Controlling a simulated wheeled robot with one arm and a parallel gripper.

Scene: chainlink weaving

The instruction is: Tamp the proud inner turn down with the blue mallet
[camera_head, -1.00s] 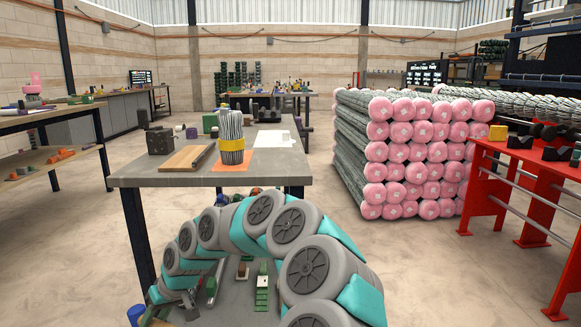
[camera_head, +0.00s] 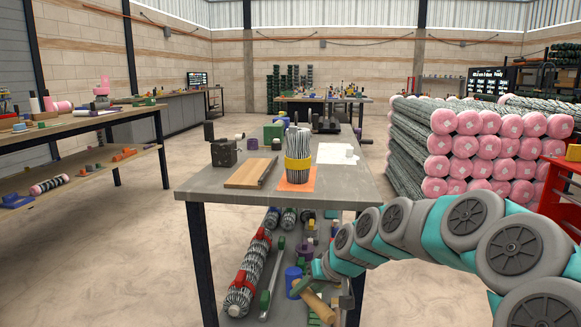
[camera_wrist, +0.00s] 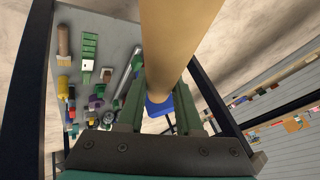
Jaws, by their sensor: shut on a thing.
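The grey wire roll (camera_head: 298,145) stands upright on an orange mat (camera_head: 311,181) on the workbench, with a yellow band (camera_head: 298,164) around it. Its inner part sticks up above the band. My gripper (camera_head: 306,284) is low, beside the front of the bench and below its top. It is shut on the blue mallet, whose tan handle (camera_head: 318,307) and blue head (camera_head: 293,280) show there. In the wrist view the handle (camera_wrist: 175,45) passes between my green fingers (camera_wrist: 160,112), and the blue head (camera_wrist: 158,106) shows beyond them, partly hidden.
The workbench (camera_head: 215,193) also carries a wooden board (camera_head: 250,173), a dark block (camera_head: 224,153) and a white sheet (camera_head: 338,153). Its lower shelf holds a wire roll with red bands (camera_head: 247,275) and several tools. A stack of pink-ended rolls (camera_head: 470,150) stands behind right. Open floor lies left.

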